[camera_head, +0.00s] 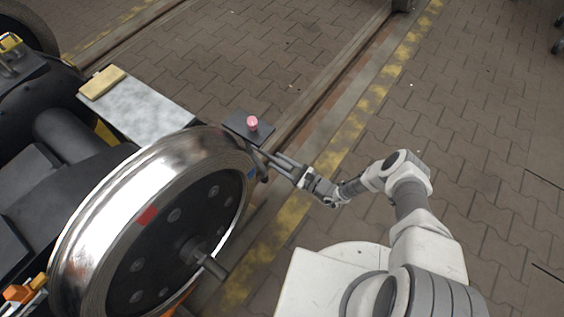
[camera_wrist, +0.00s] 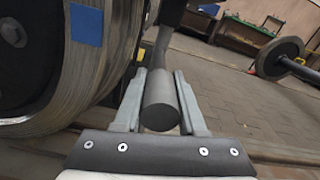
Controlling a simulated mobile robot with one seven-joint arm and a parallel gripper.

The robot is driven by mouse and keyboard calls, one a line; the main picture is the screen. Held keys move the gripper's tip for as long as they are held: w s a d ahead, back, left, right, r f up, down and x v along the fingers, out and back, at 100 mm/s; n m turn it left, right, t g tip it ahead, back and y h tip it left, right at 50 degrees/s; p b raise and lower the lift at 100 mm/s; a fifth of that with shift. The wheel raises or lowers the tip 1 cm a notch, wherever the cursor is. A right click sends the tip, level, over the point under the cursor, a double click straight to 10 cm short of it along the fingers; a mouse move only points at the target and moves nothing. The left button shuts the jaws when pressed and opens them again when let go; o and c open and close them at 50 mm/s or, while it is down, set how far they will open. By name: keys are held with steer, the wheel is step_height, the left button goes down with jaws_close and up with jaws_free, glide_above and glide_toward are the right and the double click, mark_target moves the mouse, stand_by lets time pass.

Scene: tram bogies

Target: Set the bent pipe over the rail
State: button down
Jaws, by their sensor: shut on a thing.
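My gripper (camera_head: 284,167) reaches in beside the shiny wheel's right edge. In the wrist view its two fingers (camera_wrist: 160,76) are closed on the sides of the bent pipe (camera_wrist: 161,108). The pipe is a dark grey round bar with its blunt end towards the wrist camera. Beyond the fingertips it narrows with distance and bends upward; its far end is hard to make out. In the head view the pipe is small and partly hidden by the fingers. The rail (camera_head: 345,62) runs along the brick floor, past the wheel. I cannot tell whether the pipe touches anything else.
The large wheel (camera_head: 155,190) with red and blue marks stands close left of my gripper. A dark plate bearing a pink cylinder (camera_head: 252,123) is just beyond it. A grey slab (camera_head: 140,108) with a tan block lies farther left.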

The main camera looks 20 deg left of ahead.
stand_by(0.4)
steer(key=c, duration=0.5)
jaws_free()
